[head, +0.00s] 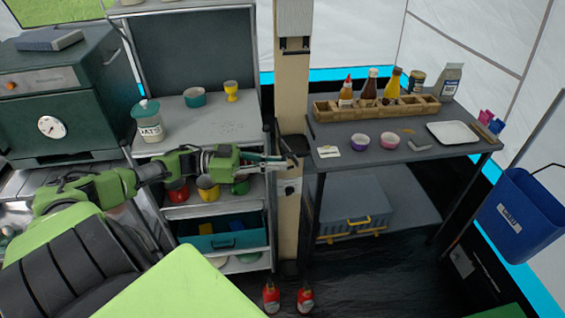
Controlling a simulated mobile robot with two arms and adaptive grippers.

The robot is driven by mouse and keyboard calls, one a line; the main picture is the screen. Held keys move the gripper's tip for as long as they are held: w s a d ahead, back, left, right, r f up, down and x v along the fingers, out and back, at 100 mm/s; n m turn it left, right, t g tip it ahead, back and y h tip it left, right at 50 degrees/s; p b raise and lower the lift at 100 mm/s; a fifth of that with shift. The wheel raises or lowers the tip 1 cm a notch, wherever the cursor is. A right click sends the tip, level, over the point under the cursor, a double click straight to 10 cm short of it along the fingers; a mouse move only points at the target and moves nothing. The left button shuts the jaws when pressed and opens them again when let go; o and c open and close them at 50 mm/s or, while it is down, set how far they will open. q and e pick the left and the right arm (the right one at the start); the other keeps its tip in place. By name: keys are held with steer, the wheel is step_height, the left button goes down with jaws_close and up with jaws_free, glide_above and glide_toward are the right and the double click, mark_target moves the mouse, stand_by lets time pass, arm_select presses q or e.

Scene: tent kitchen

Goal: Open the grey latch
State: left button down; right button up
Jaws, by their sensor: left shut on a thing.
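My left gripper (282,160) reaches in from the left to the pale wooden post (289,220). Its fingers are shut at the post, at the grey latch (293,145), which shows as a dark grey piece on the post at about counter height. The fingers partly hide the latch, and its exact position is too small to tell. My right gripper is not in view.
Left of the post stands a shelf unit (225,117) with an oats jar (148,121) and cups; a green oven (62,100) is further left. Right of it, a dark table (345,165) holds bottles in a wooden rack, bowls and a tray. A blue bin (527,218) hangs far right.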

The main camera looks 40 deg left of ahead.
arm_select(q)
steer(key=shift+s+a+r, duration=0.15)
steer(key=shift+a, duration=0.4)
steer(key=shift+a+r, duration=0.1)
steer(key=c, duration=2.2)
jaws_free()
steer(key=shift+f, duration=0.2)
steer(key=v, duration=1.2)
